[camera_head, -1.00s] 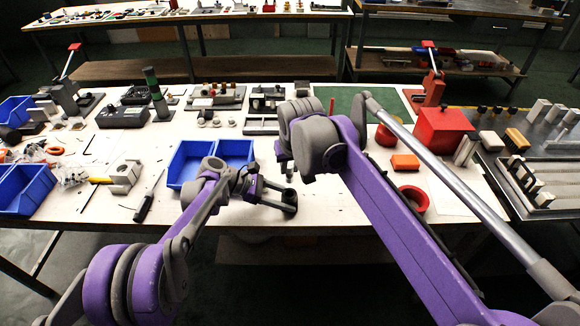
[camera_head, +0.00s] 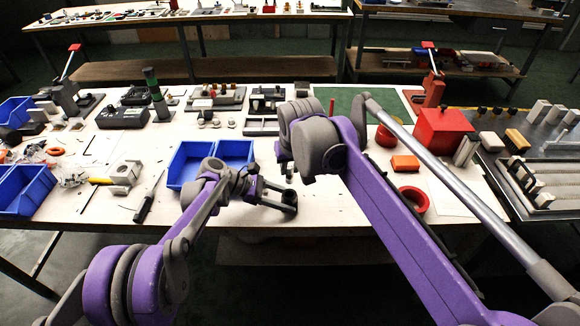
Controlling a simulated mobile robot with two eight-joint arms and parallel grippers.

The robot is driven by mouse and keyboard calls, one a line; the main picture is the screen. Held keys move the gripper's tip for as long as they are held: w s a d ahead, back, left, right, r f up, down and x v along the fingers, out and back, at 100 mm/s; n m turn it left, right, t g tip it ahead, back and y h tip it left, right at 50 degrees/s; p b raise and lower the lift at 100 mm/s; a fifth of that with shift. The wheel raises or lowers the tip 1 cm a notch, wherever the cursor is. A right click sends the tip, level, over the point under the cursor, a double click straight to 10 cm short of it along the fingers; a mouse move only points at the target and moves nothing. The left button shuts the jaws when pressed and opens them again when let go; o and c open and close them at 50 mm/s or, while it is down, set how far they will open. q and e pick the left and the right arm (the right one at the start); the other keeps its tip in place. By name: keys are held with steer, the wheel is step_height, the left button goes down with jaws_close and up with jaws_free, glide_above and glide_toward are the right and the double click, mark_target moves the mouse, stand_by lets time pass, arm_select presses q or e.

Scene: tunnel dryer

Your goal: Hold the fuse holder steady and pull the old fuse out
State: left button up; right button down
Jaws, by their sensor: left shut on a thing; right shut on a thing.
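My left gripper (camera_head: 282,201) is low over the front edge of the white table, its two fingers pointing right. It is shut on the small dark fuse holder (camera_head: 289,196), which stands upright between the fingertips. My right gripper (camera_head: 287,164) is just above, pointing down, mostly hidden behind its own purple and grey arm. It is shut on a small dark piece, the old fuse (camera_head: 289,179), which shows above the holder. The pieces are too small to tell whether the fuse is fully clear of the holder.
Blue bins (camera_head: 188,166) stand left of the grippers. A screwdriver (camera_head: 148,200) and a grey block (camera_head: 124,173) lie farther left. Fixtures line the back.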

stand_by(0.3)
arm_select(q)
steer(key=o, duration=1.3)
steer(key=shift+o, duration=0.2)
steer(key=v, duration=1.2)
steer(key=shift+s, duration=0.1)
arm_select(e)
steer(key=shift+s, duration=0.1)
